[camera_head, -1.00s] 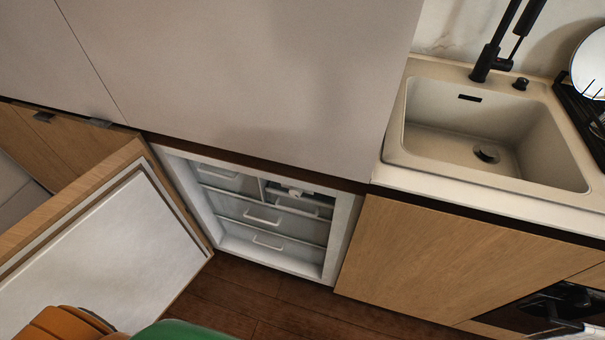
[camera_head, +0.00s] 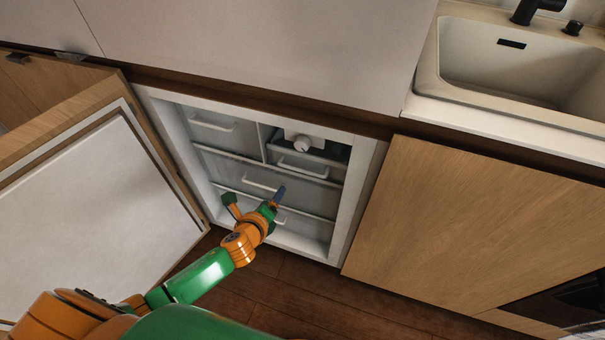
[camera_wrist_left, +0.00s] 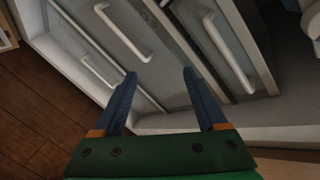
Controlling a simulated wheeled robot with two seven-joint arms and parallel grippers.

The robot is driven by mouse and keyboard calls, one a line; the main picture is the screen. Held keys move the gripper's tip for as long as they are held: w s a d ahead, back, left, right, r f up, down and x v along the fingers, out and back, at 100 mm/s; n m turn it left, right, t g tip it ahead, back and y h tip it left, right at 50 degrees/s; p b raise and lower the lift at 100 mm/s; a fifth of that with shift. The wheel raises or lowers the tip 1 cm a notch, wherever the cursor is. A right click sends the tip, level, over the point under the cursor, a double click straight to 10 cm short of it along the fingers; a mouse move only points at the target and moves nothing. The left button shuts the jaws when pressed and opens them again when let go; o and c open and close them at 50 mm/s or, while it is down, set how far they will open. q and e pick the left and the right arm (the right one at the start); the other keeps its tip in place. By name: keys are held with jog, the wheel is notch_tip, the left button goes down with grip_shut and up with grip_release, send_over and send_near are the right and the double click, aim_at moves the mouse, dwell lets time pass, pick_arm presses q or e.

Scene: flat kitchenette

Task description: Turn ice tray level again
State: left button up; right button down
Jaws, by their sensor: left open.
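The open freezer compartment (camera_head: 345,228) holds white drawers with bar handles. At its upper right is a unit with a round white knob (camera_head: 302,143), which I take to be the ice tray's knob. The tray itself and its tilt cannot be made out. My left gripper (camera_head: 254,196) is open and empty in front of the lower drawers, below and left of the knob. In the left wrist view, its spread blue fingers (camera_wrist_left: 160,74) point toward the drawer fronts, with a white handle (camera_wrist_left: 124,34) just beyond them. My right gripper is out of view.
The freezer door (camera_head: 95,210) stands open at the left. A wooden cabinet front (camera_head: 470,225) closes off the right side, with the sink (camera_head: 520,70) above it. The dark wood floor (camera_head: 300,290) in front is clear.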

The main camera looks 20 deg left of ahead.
pick_arm(q)
notch_tip(320, 180, up, 4)
jog(key=w+d+m+t+b, duration=0.3)
jog(key=m, duration=0.3)
jog(key=m+t+h+b, duration=0.2)
jog(key=m+t, duration=0.1)
jog(key=m, duration=0.2)
send_near(301, 148)
jog(key=w, duration=0.4)
jog(key=shift+w+d+f, duration=0.1)
jog(key=shift+d+f, duration=0.05)
jog(key=w, duration=0.6)
jog(key=shift+d, duration=0.1)
jog(key=shift+w, duration=0.3)
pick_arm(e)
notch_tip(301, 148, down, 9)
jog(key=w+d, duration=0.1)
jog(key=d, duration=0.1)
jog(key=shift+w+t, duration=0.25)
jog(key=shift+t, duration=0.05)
